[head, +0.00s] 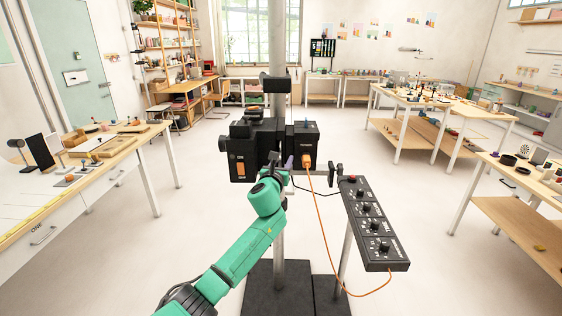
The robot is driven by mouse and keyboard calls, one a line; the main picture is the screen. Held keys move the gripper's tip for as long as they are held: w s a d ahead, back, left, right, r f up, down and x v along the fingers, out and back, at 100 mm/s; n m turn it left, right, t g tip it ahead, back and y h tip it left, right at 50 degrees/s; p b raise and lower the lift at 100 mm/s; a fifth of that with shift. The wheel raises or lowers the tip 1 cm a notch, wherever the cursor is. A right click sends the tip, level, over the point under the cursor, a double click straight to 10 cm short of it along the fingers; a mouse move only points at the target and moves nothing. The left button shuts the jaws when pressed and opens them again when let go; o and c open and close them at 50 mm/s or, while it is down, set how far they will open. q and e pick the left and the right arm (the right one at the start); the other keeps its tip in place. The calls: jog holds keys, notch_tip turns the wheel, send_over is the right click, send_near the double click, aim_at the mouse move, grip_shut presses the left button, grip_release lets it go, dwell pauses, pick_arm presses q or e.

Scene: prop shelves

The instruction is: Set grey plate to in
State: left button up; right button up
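A black device (245,150) with a white-marked front and an orange switch (240,168) stands on a pole straight ahead. A black box (304,133) with an orange plug (307,161) adjoins it on the right. My green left arm reaches up to the device's lower front. My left gripper (277,163) is dark against the dark housing there, beside a small purple part (289,162). Its fingers are too small to read, and contact is unclear. I cannot single out a grey plate; it may be hidden behind the gripper. My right gripper is out of view.
A slanted black control panel (375,225) with several knobs stands to the right on its own post. An orange cable (325,225) hangs between the plug and the panel. Workbenches stand left (100,170) and right (440,105), with open floor between.

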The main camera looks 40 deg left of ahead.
pick_arm(q)
jog(key=shift+w+a+f, duration=0.1)
jog(key=shift+a, duration=0.05)
dwell(0.3)
jog(key=b+v, duration=0.2)
jog(key=v, duration=1.2)
jog(key=shift+s, duration=0.35)
